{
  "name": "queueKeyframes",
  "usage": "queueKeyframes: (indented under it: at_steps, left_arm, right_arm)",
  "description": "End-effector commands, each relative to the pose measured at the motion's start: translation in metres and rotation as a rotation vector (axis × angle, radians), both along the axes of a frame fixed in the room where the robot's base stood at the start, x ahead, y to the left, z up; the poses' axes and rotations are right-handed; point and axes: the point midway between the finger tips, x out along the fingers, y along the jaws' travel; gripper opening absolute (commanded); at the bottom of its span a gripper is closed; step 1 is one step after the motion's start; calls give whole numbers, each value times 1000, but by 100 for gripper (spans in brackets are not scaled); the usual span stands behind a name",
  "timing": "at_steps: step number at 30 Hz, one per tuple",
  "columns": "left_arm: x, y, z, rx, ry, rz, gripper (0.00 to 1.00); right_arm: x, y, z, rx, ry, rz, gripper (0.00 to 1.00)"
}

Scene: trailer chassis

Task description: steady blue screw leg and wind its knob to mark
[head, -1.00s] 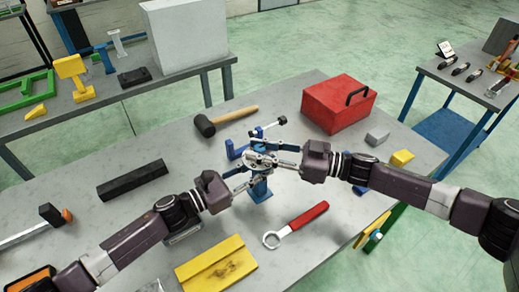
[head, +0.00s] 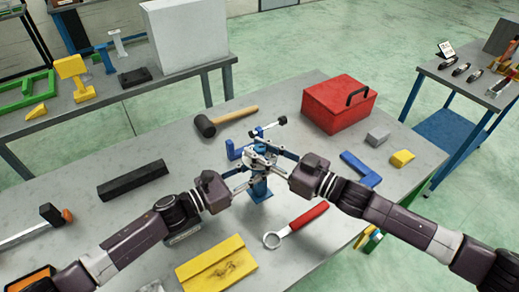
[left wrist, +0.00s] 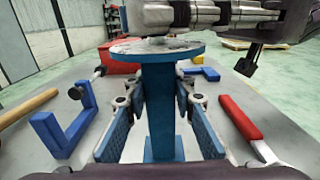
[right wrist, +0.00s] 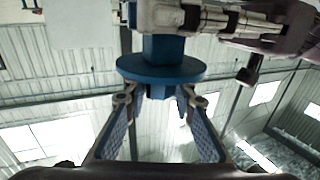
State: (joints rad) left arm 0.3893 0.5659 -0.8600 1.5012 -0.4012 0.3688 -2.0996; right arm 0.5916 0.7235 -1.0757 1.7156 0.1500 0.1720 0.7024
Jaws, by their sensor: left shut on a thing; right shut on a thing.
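The blue screw leg (head: 260,188) stands upright on the grey bench; its post (left wrist: 160,110) and round blue flange (left wrist: 155,48) fill the middle of the left wrist view. My left gripper (head: 244,183) is shut on the leg's post, one padded finger on each side. My right gripper (head: 272,163) is shut on the knob at the leg's top, above the left gripper. In the right wrist view a blue disc (right wrist: 160,70) shows just beyond the fingertips. The fingers largely hide the knob. I cannot make out the mark.
A mallet (head: 225,120), red toolbox (head: 335,108), red-handled wrench (head: 300,222), yellow plate (head: 215,262) and black bar (head: 132,180) lie around the leg. Blue angle brackets (head: 360,168) lie nearby, one close behind the leg. Bare bench lies between the wrench and the right edge.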

Motion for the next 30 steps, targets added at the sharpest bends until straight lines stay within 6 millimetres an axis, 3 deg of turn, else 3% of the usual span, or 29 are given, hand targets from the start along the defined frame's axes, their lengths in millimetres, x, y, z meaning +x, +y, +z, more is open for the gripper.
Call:
queueKeyframes:
  at_steps: [18,30]
  left_arm:
    - [-3,-4,0,-2,0,-7,0]
    - [-3,-4,0,-4,0,-9,0]
  right_arm:
    - [-4,5,3,15,2,-403,0]
    - [-2,4,3,11,-1,-567,0]
